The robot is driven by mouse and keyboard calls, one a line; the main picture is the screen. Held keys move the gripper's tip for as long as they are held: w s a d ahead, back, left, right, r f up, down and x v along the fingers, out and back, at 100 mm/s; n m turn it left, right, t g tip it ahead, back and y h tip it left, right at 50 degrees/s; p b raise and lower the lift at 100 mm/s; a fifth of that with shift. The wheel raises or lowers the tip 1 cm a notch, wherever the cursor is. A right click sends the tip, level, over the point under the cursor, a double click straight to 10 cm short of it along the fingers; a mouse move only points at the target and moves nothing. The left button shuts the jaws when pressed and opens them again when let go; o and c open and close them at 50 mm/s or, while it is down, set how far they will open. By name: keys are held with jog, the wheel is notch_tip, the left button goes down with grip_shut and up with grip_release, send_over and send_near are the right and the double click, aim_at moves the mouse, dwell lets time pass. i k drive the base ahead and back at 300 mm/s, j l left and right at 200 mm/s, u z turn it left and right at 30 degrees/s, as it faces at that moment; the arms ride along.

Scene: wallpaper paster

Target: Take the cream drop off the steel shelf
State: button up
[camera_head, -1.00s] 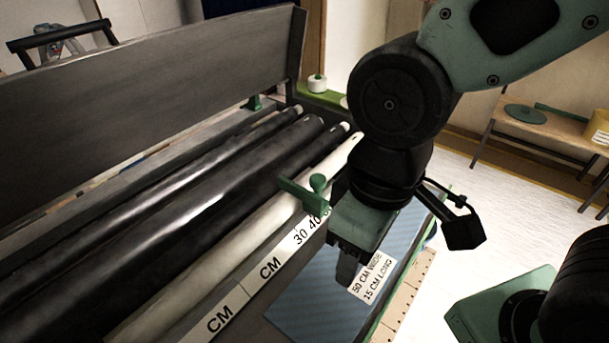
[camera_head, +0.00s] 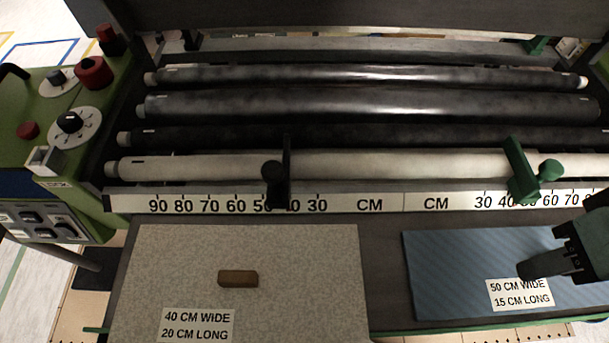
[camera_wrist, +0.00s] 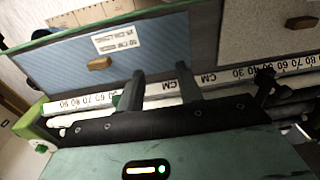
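The cream drop (camera_head: 240,265) is a speckled pale sheet lying flat on the dark shelf (camera_head: 385,280), left of centre in the head view. It carries a label, 40 cm wide and 20 cm long, and a small wooden block (camera_head: 238,279) lies on it. Part of the cream drop (camera_wrist: 262,32) shows at the upper right of the wrist view. My gripper (camera_head: 535,266) is at the right edge of the head view, over the blue sheet (camera_head: 450,265), away from the cream drop. In the wrist view its two fingers (camera_wrist: 159,88) stand apart with nothing between them.
The blue sheet bears a label, 50 cm wide and 15 cm long, and a wooden block (camera_wrist: 99,63). Behind the sheets run a ruler strip (camera_head: 375,202), a black slider (camera_head: 277,178), a green slider (camera_head: 525,172) and several rollers. A control panel (camera_head: 60,130) stands left.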

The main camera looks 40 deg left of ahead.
aim_at(184, 283)
jog(key=u, duration=2)
jog(key=k+j+z, duration=0.1)
jog(key=j+z, duration=0.35)
jog(key=k+j+z, duration=0.1)
jog(key=j+z, duration=0.15)
jog(key=z, duration=0.2)
jog(key=k+j+z, duration=0.2)
jog(key=z, duration=0.25)
jog(key=j, duration=0.1)
